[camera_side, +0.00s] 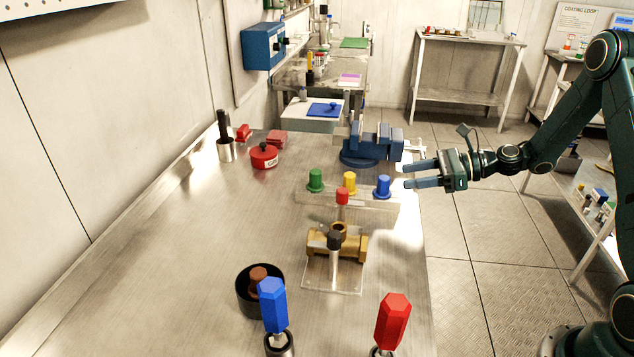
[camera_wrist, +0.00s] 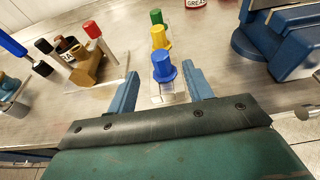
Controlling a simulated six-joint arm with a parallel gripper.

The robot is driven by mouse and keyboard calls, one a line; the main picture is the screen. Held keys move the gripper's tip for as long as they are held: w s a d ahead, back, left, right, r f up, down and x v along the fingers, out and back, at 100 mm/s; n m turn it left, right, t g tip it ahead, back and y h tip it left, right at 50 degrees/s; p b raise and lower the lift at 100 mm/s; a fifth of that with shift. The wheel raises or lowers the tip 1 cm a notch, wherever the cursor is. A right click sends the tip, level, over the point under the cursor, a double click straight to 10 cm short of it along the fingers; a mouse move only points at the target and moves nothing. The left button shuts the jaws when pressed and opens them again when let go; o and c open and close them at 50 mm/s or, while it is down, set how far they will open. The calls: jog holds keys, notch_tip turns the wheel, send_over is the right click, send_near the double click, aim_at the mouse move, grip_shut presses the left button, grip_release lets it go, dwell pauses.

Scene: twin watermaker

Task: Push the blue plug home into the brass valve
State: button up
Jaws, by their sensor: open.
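The blue plug (camera_side: 383,186) stands upright at the right end of a clear rack (camera_side: 345,198) with a green plug (camera_side: 315,180) and a yellow plug (camera_side: 349,182). The brass valve (camera_side: 325,245) sits on a clear base nearer the side camera, with a round opening on top. My gripper (camera_side: 410,174) is open and empty, just right of the rack and apart from the blue plug. In the wrist view the blue plug (camera_wrist: 163,67) shows ahead, between the lines of the two blue fingers (camera_wrist: 162,85). The valve (camera_wrist: 88,66) is at the left there.
A blue vise (camera_side: 372,145) stands behind the rack, close to my gripper. A red-topped post (camera_side: 342,196) and a black-topped post (camera_side: 334,240) stand by the valve. Blue (camera_side: 272,303) and red (camera_side: 393,320) handled tools stand in front.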

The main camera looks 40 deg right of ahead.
aim_at(387, 178)
jog(key=shift+x, duration=1)
jog(key=shift+x, duration=2.6)
jog(key=shift+r, duration=0.1)
jog(key=c, duration=1.1)
